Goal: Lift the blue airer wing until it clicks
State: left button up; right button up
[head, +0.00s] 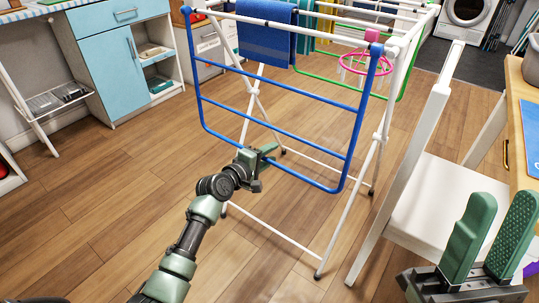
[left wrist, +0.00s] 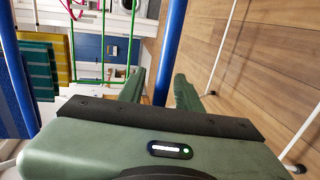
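The blue airer wing (head: 280,127), a tubular frame with several crossbars, hangs down from the near side of the white drying rack (head: 345,215) in the head view. My left gripper (head: 270,152) is at the wing's lower edge. In the left wrist view, a blue bar (left wrist: 171,45) runs between its two green fingers (left wrist: 160,90), which stand apart with gaps beside the bar. Contact with the bar is not clear. My right gripper (head: 503,205) is open and empty at lower right, away from the wing. The wing's hinge catch is not clearly visible.
A blue towel (head: 265,27) hangs over the rack's top. A pink hoop with pegs (head: 366,62) hangs at its right. A white chair (head: 430,205) and wooden table (head: 514,110) stand right. A blue cabinet (head: 108,65) stands left. The floor left of the rack is clear.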

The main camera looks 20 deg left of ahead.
pick_arm(q)
grip_shut()
dwell(1.3)
